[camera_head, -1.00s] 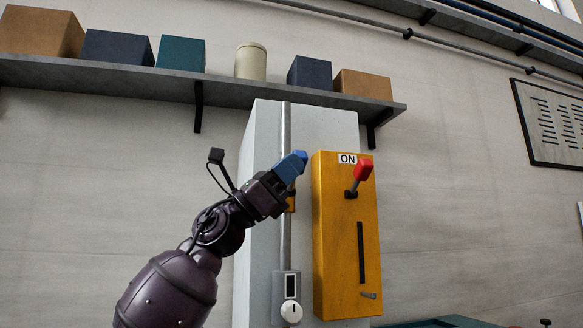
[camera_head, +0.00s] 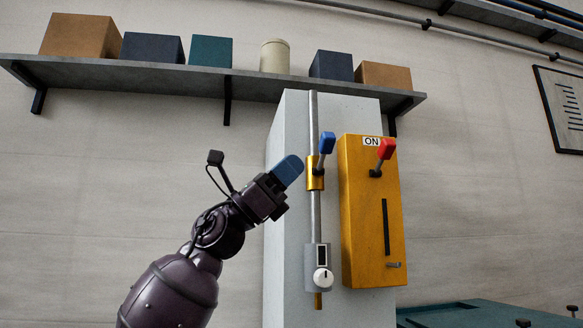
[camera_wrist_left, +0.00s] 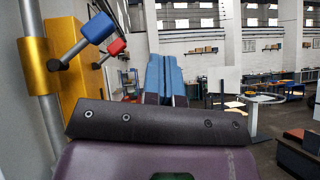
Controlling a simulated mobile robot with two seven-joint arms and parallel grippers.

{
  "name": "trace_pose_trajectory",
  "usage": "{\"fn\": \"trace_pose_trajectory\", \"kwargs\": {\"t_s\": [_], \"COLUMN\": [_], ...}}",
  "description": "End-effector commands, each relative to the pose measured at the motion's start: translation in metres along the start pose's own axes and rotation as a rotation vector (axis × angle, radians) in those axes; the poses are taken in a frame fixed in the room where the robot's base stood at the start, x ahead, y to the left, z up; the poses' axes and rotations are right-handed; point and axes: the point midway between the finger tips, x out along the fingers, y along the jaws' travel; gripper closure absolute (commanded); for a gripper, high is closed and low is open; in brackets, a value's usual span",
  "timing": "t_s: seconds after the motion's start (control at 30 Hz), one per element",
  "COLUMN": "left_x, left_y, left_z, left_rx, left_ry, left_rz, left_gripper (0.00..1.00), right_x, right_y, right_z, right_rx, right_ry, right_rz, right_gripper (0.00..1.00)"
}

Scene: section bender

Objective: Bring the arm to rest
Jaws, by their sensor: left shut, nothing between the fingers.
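My left gripper (camera_head: 288,170), with blue fingers, is shut and empty. The blue handle (camera_head: 327,143) stands on a gold collar (camera_head: 315,175) around a vertical metal rod. It also shows in the left wrist view (camera_wrist_left: 97,27). The red-tipped lever (camera_head: 386,149) is at the top of the yellow box (camera_head: 362,235), beside the ON label (camera_head: 371,141). My right gripper is not in view.
A grey column (camera_head: 290,115) backs the rod and box. A wall shelf (camera_head: 150,75) with several boxes and a cream canister (camera_head: 274,56) runs above. A teal surface (camera_head: 480,316) is at lower right. Open air lies left of my arm.

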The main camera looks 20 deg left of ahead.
Motion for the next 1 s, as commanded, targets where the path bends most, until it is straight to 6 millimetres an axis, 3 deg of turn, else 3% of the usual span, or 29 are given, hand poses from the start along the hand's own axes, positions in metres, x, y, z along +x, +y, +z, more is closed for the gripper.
{"fn": "trace_pose_trajectory", "kwargs": {"t_s": [0.37, 0.53, 0.77, 1.0], "left_x": [-0.001, -0.021, -0.093, -0.191], "left_y": [0.0, 0.006, 0.021, 0.023], "left_z": [-0.001, -0.026, -0.097, -0.17], "left_rx": [-0.005, -0.12, -0.474, -0.836], "left_ry": [-0.001, -0.031, -0.147, -0.296], "left_rz": [0.003, 0.068, 0.307, 0.623], "left_gripper": [1.0, 1.0, 1.0, 1.0], "right_x": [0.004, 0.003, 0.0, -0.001], "right_y": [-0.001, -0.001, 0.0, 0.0], "right_z": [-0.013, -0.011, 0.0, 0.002], "right_rx": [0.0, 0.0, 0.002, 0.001], "right_ry": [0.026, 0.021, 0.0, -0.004], "right_rz": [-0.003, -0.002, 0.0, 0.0], "right_gripper": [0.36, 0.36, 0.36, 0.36]}}
